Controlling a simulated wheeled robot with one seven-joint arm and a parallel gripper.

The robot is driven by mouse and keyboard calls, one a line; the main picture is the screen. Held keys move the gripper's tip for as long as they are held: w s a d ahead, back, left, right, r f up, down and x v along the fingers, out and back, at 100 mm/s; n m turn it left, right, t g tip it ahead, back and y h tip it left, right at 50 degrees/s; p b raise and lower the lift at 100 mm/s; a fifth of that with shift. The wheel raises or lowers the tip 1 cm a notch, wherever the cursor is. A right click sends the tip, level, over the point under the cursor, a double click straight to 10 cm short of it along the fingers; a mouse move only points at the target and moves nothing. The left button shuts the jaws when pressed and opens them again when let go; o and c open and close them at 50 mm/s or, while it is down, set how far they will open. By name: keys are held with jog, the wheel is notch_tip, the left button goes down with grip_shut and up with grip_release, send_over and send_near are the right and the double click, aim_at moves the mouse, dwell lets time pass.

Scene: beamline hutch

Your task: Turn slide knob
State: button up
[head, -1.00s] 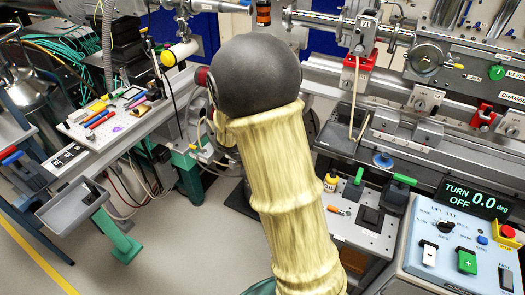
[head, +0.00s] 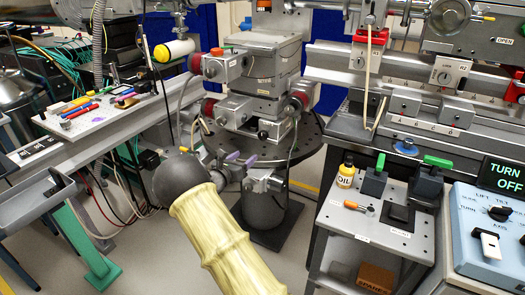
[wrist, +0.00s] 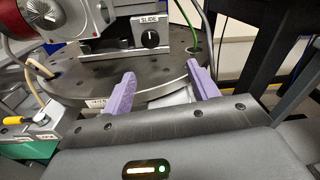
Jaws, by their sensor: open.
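The slide knob (wrist: 150,38) is a round black knob with a pale pointer mark, right under a white SLIDE label, in the wrist view. It sits on the front of the grey lower stage block (wrist: 115,32) above a dark round plate (wrist: 165,75). My gripper (wrist: 161,88) shows two purple fingers spread wide apart with nothing between them. The knob lies beyond the fingertips, between them in the picture and not touched. In the head view my gripper (head: 242,160) is in front of the stage tower (head: 262,70), low near the round plate's front edge.
A red-ended motor (head: 212,108) sticks out at the tower's left. Cables hang around it. A cart (head: 385,225) with an oil bottle (head: 346,170) and green-handled blocks stands right. A control box (head: 490,235) is at far right. The left bench (head: 100,120) holds pens.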

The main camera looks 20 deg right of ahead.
aim_at(262, 137)
jog(key=shift+w+a+f+n+t, duration=0.35)
jog(key=shift+w+a+n+t, duration=0.15)
jog(key=shift+w, duration=0.1)
jog(key=shift+d, duration=0.15)
jog(key=b+x, duration=0.3)
jog(key=x, duration=1.4)
jog(key=shift+w+d+b, duration=0.1)
jog(key=shift+w+b, duration=0.05)
jog(key=shift+b, duration=0.2)
jog(key=c, duration=1)
jog(key=shift+m+b, duration=0.4)
jog(key=shift+b, duration=0.05)
